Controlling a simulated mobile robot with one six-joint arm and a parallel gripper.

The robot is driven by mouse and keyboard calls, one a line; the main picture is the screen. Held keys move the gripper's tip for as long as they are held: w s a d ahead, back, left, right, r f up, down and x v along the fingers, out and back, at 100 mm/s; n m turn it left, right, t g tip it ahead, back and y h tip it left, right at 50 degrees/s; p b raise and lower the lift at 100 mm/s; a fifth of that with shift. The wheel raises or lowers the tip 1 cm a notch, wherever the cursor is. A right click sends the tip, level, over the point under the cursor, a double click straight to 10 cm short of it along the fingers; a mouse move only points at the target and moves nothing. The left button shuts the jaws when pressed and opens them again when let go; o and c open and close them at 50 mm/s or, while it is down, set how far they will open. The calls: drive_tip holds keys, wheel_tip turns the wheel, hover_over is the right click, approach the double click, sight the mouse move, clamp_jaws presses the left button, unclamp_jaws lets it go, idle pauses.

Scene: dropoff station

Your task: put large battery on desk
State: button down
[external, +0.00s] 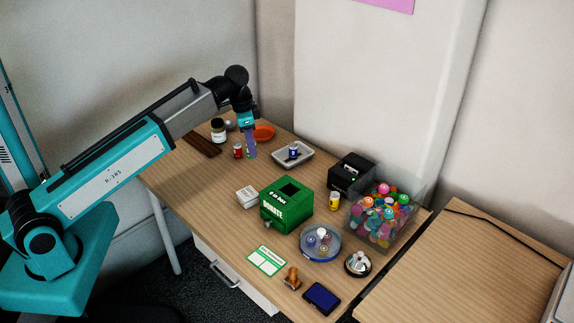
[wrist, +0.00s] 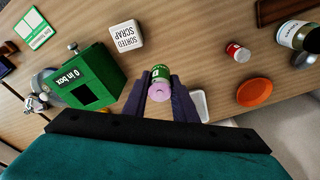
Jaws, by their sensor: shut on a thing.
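The large battery (wrist: 161,73) is a green and white cylinder with a pinkish end, between the fingers of my gripper (wrist: 160,81) in the wrist view. My gripper is shut on it. In the external view my gripper (external: 251,155) points down over the back left part of the wooden desk (external: 205,180), and I cannot make out the battery there. How far the battery is from the desktop is not clear.
A red can (external: 238,151), a jar (external: 218,130), an orange dish (external: 264,132) and a grey tray (external: 293,154) are near my gripper. The white box (external: 247,197) and green donate box (external: 287,206) stand in front. Bare desktop lies between.

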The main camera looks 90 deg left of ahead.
wheel_tip(320, 180, up, 3)
drive_tip(key=shift+f, duration=0.2)
drive_tip(key=w+d, duration=0.8)
drive_tip(key=d, duration=0.2)
drive_tip(key=shift+w+d+f, duration=0.1)
drive_tip(key=shift+w+f, duration=0.1)
drive_tip(key=shift+w, duration=0.2)
drive_tip(key=w+d, duration=0.4)
drive_tip(key=d, duration=0.9)
drive_tip(key=w+d, duration=0.4)
drive_tip(key=d, duration=0.8)
drive_tip(key=w+d, duration=0.4)
drive_tip(key=d, duration=0.9)
wheel_tip(320, 180, down, 10)
drive_tip(key=shift+d+r+p, duration=0.1)
drive_tip(key=shift+p, duration=0.2)
drive_tip(key=shift+w+d+f+p, duration=0.25)
drive_tip(key=shift+w+p, duration=0.15)
drive_tip(key=shift+w, duration=2.25)
drive_tip(key=shift+w+d+f+p, duration=0.15)
drive_tip(key=shift+w+p, duration=0.3)
drive_tip(key=shift+w, duration=2.25)
drive_tip(key=shift+w+d+f+p, duration=0.15)
drive_tip(key=shift+w+f+p, duration=0.2)
drive_tip(key=shift+w, duration=2.3)
